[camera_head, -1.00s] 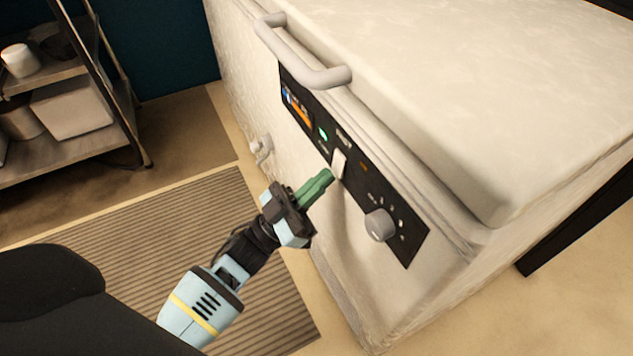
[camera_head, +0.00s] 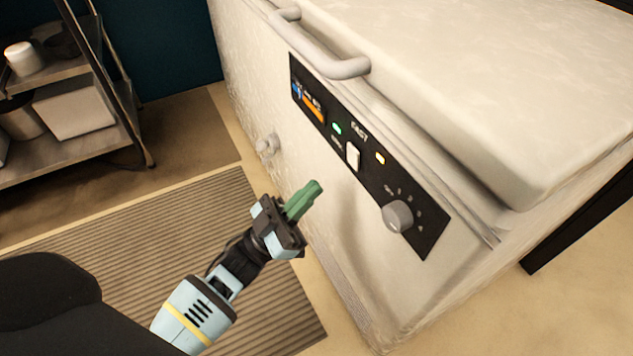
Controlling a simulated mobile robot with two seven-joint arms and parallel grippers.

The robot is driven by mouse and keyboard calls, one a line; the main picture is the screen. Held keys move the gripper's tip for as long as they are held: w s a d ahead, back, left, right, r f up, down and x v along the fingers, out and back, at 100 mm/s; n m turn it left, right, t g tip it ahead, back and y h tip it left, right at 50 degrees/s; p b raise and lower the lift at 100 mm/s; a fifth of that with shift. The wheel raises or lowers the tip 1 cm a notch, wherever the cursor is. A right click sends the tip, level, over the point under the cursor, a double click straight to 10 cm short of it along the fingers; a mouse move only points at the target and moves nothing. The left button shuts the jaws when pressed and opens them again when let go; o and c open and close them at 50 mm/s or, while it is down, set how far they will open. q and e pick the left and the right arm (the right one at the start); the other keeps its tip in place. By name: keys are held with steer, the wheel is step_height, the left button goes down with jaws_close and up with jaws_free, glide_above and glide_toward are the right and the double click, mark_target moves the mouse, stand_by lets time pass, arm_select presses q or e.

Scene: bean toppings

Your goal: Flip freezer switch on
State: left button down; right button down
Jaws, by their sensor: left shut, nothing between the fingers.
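The white chest freezer (camera_head: 470,95) fills the right side of the head view. Its black control panel (camera_head: 431,240) sits on the front face. The white rocker switch (camera_head: 353,156) is near the panel's middle, below the word FAST. My left gripper (camera_head: 314,187) has green fingers, shut and empty. It is in front of the freezer, to the lower left of the switch and apart from it. My right gripper is not in view.
A grey round knob (camera_head: 397,216) is at the panel's lower right. A handle (camera_head: 325,62) juts out above the panel, and a small plug (camera_head: 268,145) is on the front face. A metal shelf (camera_head: 75,100) stands at left. A striped mat (camera_head: 190,235) covers the floor.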

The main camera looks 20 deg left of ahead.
arm_select(q)
steer(key=s+a+f, duration=0.2)
steer(key=s+f, duration=0.1)
steer(key=f, duration=0.3)
steer(key=shift+s+a+f, duration=0.25)
steer(key=shift+a+f, duration=0.1)
